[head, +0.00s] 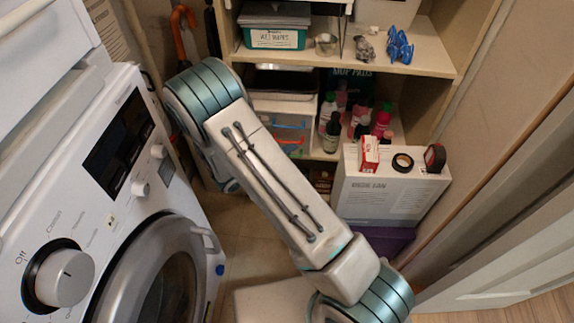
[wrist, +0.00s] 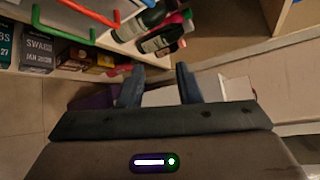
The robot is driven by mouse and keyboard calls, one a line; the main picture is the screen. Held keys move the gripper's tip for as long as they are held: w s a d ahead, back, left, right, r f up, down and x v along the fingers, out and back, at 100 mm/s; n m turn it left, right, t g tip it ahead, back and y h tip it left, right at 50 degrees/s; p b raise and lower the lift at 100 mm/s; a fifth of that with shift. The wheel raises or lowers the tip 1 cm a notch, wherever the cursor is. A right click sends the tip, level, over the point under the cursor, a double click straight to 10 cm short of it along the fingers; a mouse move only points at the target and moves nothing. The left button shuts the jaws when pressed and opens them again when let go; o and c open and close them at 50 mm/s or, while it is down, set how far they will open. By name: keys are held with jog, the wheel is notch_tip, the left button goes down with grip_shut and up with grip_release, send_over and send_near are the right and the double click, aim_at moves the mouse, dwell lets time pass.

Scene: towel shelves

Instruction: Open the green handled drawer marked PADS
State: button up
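In the head view, the blue handle (head: 288,126) and red handle (head: 290,141) show on the shelf unit. I cannot read PADS on a drawer front. My gripper (wrist: 158,78) is open, with nothing seen between its fingers. The green handle is up and left of the fingers, apart from them. The gripper does not show in the head view.
Bottles (head: 331,125) stand right of the drawers. A white box (head: 390,190) with small items on top stands before the shelves. A washing machine (head: 110,200) is at left. Small boxes (wrist: 38,48) sit below the drawers. Floor (wrist: 35,110) shows at the wrist view's left.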

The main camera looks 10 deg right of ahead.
jog(key=w+a+f+n+t+y+b, duration=0.1)
jog(key=a+f+n+t+b, duration=0.15)
jog(key=f+n, duration=0.35)
jog(key=w+a+f+n+t+y+b, duration=0.1)
jog(key=a+f+n+t, duration=0.15)
jog(key=f, duration=0.55)
jog(key=shift+n, duration=0.65)
jog(key=b+x, duration=0.1)
jog(key=x, duration=0.3)
jog(key=b+x, duration=0.1)
jog(key=x, duration=0.4)
jog(key=b+x, duration=0.1)
jog(key=x, duration=0.3)
jog(key=shift+w+a+f+b, duration=0.15)
jog(key=shift+w+f+b, duration=0.1)
jog(key=shift+f+b, duration=0.1)
jog(key=shift+c, duration=0.3)
grip_shut()
